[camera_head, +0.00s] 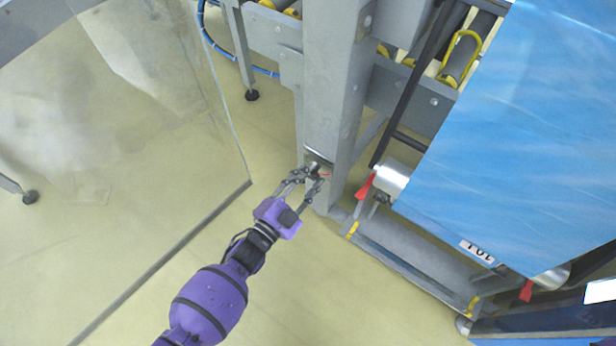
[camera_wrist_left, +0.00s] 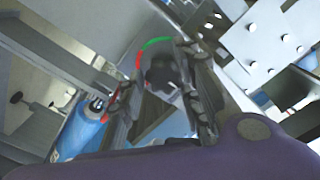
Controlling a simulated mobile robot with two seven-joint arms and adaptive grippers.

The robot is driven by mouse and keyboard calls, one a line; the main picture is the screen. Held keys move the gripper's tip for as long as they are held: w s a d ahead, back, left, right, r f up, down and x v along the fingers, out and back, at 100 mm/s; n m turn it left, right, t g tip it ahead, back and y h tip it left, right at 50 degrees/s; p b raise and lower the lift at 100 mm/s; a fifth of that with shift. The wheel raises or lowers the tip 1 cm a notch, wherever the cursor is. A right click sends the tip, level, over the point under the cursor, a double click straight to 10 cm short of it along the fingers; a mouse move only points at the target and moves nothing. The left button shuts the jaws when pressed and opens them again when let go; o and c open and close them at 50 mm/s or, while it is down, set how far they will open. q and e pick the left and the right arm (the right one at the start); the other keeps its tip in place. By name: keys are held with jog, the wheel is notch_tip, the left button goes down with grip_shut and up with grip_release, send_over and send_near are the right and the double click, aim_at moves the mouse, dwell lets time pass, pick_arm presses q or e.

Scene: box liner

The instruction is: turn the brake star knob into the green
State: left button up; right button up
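The brake star knob (camera_wrist_left: 160,70) is dark and sits in front of a dial with a green arc (camera_wrist_left: 158,43) at the top and a red arc (camera_wrist_left: 138,60) at its left. In the head view the knob (camera_head: 315,168) is small on the grey post, with a bit of red beside it. My left gripper (camera_head: 308,182) reaches it from below left. In the left wrist view its two fingers (camera_wrist_left: 163,80) stand apart on either side of the knob; whether they touch it cannot be told. The knob's pointer cannot be made out. My right gripper is not in view.
The grey post (camera_head: 335,85) rises right behind the knob. A red lever (camera_head: 365,187) and a roller end are to its right, next to the large blue film sheet (camera_head: 520,130). A clear panel (camera_head: 120,150) stands at the left. The floor in front is clear.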

pick_arm(q)
jog(key=shift+o, duration=0.9)
jog(key=shift+s+d+f, duration=0.1)
jog(key=shift+s+f, duration=0.05)
jog(key=shift+f, duration=0.05)
jog(key=shift+r, duration=0.1)
jog(key=v, duration=1.2)
